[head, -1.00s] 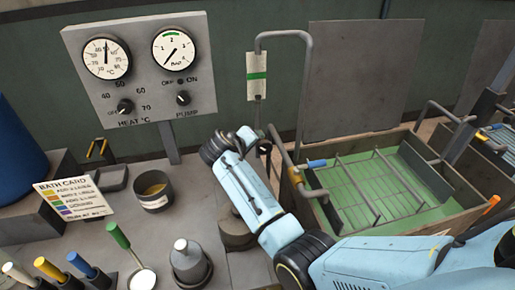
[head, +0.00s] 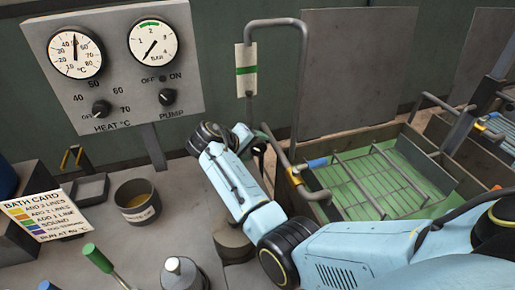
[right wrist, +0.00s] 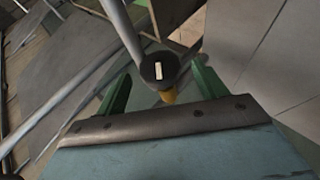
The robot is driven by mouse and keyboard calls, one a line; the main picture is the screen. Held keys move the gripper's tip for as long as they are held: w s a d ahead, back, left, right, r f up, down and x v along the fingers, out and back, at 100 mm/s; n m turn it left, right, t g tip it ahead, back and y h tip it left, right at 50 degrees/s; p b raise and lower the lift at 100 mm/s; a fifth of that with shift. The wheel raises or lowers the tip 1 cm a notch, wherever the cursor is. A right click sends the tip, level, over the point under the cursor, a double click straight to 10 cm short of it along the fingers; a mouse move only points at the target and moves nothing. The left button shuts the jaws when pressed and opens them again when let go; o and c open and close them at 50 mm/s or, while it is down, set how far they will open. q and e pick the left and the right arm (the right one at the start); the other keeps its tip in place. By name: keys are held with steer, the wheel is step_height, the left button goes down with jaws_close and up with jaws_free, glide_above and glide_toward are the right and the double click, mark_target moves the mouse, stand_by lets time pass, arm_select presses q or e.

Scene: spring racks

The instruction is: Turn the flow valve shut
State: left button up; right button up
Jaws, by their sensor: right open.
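The flow valve shows as a small dark knob (head: 260,149) near the foot of the bent grey pipe, partly hidden by my arm. In the right wrist view the round black knob (right wrist: 158,67) has a white mark on top and a yellow part below it. My right gripper (head: 267,141) is beside the knob in the head view. In the right wrist view its green fingers (right wrist: 160,88) are open, one on either side of the knob. I cannot tell whether they touch it. My left gripper is not in view.
A control panel (head: 115,108) with two gauges stands at the left. A green-floored bath (head: 415,208) lies to the right. A cup (head: 138,203) and bath card (head: 47,213) stand at left.

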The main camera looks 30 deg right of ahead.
mark_target(260, 148)
steer(key=shift+x, duration=1.15)
steer(key=shift+w+d+f, duration=0.1)
steer(key=shift+d+f, duration=0.15)
steer(key=shift+d, duration=0.05)
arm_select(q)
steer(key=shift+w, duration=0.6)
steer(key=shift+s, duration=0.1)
arm_select(e)
steer(key=c, duration=0.9)
steer(key=shift+r+y+p, duration=0.2)
steer(key=shift+y+p, duration=0.1)
steer(key=shift+p, duration=0.4)
steer(key=shift+c, duration=0.2)
steer(key=m+y+p, duration=0.1)
steer(key=y+p, duration=0.2)
steer(key=p, duration=0.2)
steer(key=t+y+p, duration=0.1)
steer(key=y+p, duration=0.2)
steer(key=p, duration=0.3)
steer(key=shift+s+d+m, duration=0.1)
steer(key=shift+s+m, duration=0.15)
steer(key=shift+m, duration=0.15)
arm_select(q)
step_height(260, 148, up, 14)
steer(key=p, duration=0.1)
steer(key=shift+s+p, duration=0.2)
steer(key=shift+p, duration=0.15)
arm_select(e)
steer(key=shift+f+y, duration=0.35)
steer(key=shift+y, duration=0.75)
